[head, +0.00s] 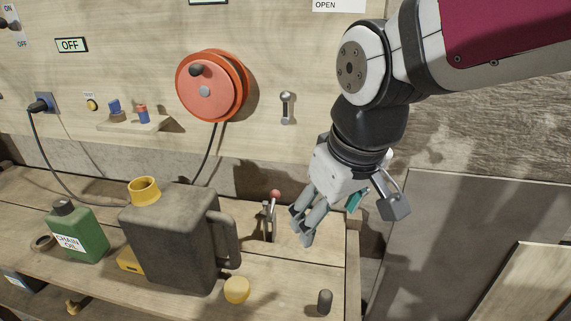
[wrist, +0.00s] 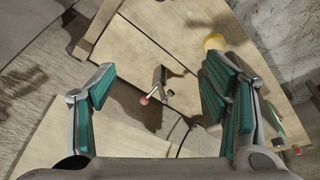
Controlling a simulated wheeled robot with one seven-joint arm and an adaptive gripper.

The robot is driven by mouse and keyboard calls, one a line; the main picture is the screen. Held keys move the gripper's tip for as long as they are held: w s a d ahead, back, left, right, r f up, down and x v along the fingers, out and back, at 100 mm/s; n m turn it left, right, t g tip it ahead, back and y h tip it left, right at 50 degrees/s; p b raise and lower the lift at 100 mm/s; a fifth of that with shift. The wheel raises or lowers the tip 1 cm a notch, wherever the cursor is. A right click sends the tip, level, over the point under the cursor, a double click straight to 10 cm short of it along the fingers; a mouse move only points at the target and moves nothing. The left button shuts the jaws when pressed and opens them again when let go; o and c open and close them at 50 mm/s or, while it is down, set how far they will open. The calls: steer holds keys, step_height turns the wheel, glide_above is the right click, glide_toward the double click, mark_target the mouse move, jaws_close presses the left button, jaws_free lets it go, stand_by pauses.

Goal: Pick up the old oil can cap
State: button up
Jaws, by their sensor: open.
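A yellow round cap (head: 237,289) lies on the workbench in the head view, in front of the dark grey can (head: 172,245). A yellow ring-shaped piece (head: 144,190) sits on top of that can; I cannot tell if it is a cap or an open neck. My gripper (head: 348,218) is open and empty, above the bench's right end, up and right of the loose cap and apart from it. In the wrist view my fingers (wrist: 156,85) are spread wide. A yellow piece (wrist: 214,42) shows there past the right finger; which one it is, I cannot tell.
A toggle clamp with a red knob (head: 274,195) stands on the bench below my gripper. A green chain oil bottle (head: 76,232) stands left of the grey can. A small dark cylinder (head: 325,302) stands near the front right. A red reel (head: 210,86) hangs on the wall.

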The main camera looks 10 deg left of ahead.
steer(key=w+a+f+n+g+b, duration=0.1)
steer(key=w+a+f+n+b, duration=0.15)
steer(key=a+f, duration=0.45)
steer(key=n+g, duration=0.1)
steer(key=n, duration=0.2)
glide_toward(236, 286)
steer(key=shift+m, duration=0.25)
steer(key=f, duration=0.4)
steer(key=shift+w+a+f, duration=0.15)
steer(key=shift+w+a, duration=0.05)
steer(key=shift+w, duration=0.05)
steer(key=shift+w+a+f, duration=0.1)
steer(key=shift+a+f, duration=0.1)
steer(key=shift+f, duration=1.25)
steer(key=shift+w+a+f, duration=0.1)
steer(key=shift+a+f, duration=0.05)
steer(key=shift+f, duration=1.3)
steer(key=c, duration=1)
steer(key=shift+c, duration=0.3)
